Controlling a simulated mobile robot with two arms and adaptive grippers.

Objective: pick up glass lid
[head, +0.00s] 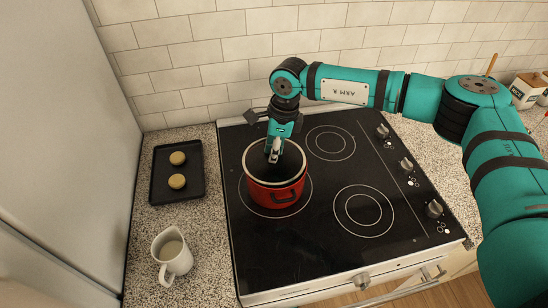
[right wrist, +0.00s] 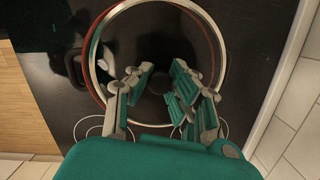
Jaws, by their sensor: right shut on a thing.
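My right gripper (head: 275,153) comes down from above over the lid's middle. Its fingers (right wrist: 158,85) are shut on the dark knob at the lid's centre, which they partly hide. I cannot tell whether the lid touches the pot's rim. My left gripper is out of view.
The black stove top (head: 308,240) has free room in front of and right of the pot. A black tray (head: 160,190) with two round buns and a white pitcher (head: 178,262) stand on the left counter. A tiled wall (head: 200,75) is close behind.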

